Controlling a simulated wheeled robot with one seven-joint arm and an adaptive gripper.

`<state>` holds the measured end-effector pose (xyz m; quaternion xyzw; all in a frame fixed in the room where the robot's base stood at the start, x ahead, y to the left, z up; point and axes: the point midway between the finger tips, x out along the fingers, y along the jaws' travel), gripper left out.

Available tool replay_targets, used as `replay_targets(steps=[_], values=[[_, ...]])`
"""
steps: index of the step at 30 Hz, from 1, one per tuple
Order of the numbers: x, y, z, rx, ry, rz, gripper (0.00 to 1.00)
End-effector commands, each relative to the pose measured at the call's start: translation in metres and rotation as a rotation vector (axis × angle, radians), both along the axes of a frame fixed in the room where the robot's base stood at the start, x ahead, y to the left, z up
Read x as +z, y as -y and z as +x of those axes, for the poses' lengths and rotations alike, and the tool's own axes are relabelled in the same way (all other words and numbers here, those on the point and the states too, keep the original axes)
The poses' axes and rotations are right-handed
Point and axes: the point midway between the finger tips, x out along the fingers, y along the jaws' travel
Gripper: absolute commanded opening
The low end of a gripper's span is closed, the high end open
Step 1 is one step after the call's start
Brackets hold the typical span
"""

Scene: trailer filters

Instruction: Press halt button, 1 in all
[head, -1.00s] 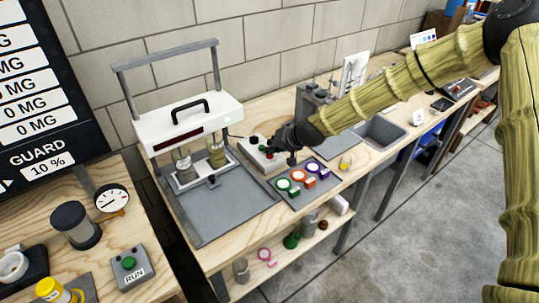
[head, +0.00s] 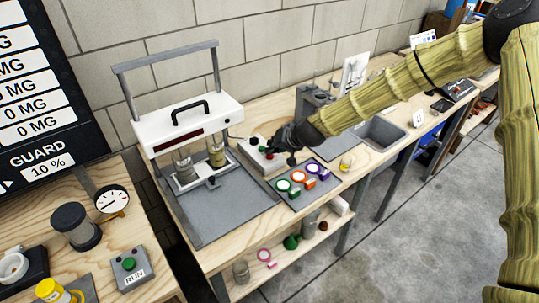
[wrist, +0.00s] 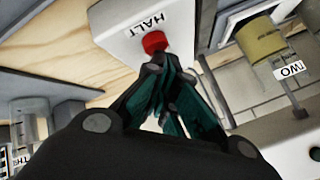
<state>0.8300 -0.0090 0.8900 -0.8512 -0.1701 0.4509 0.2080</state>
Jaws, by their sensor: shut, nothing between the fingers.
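The halt button (wrist: 154,42) is red and sits on a white box marked HALT (wrist: 125,22) in the wrist view. In the head view the box (head: 258,158) stands on the bench, right of the white press. My gripper (wrist: 168,66) is shut and empty. Its fingertips are at the lower edge of the red button in the wrist view; whether they touch it I cannot tell. In the head view my gripper (head: 284,148) is over the right end of the box and hides part of it.
The white press (head: 190,123) with a black handle holds two jars under it. A dark mat (head: 300,193) with green, orange and purple ringed pieces lies in front of the box. A sink (head: 380,131) is to the right. A RUN button box (head: 130,268) is on the nearer bench.

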Motion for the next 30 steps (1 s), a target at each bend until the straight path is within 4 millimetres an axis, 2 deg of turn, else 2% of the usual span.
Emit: replay_targets(steps=[6, 19, 30], values=[[0.011, 0.0, 0.0, 0.0, 0.0, 0.0, 0.0], [0.013, 0.0, 0.0, 0.0, 0.0, 0.0, 0.0], [0.04, 0.0, 0.0, 0.0, 0.001, 0.0, 0.0]])
